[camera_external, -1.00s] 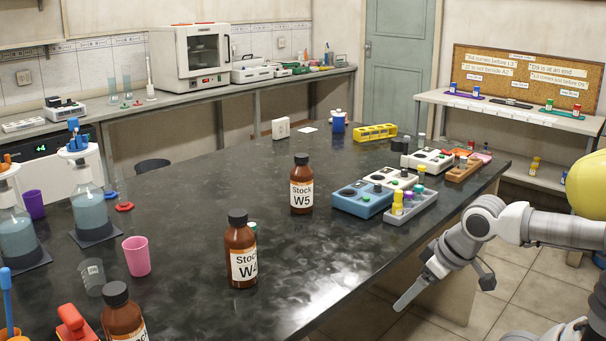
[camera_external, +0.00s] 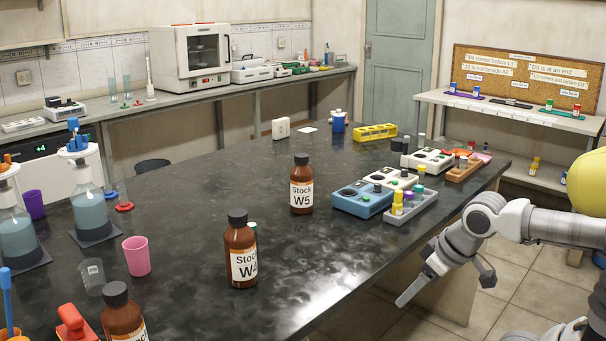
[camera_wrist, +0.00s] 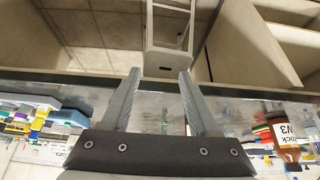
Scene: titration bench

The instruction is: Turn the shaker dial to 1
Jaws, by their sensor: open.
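A blue box (camera_external: 362,199) with dark round parts on top stands near the right edge of the black bench. Beside it are a white box (camera_external: 393,178) with knobs and another white box (camera_external: 428,160) farther back. I cannot tell which is the shaker; no dial marking is readable. My gripper (camera_wrist: 160,75) is open and empty in the wrist view, its two fingers apart. In the external view it hangs off the bench's right edge, in front of the boxes and apart from them, one pale finger (camera_external: 412,289) pointing down and left.
A grey rack (camera_external: 411,209) with several coloured-capped vials stands next to the blue box. Brown stock bottles W5 (camera_external: 301,185) and W4 (camera_external: 240,250) stand to the left. A wooden tray (camera_external: 463,168) lies at the far right corner. The front middle of the bench is clear.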

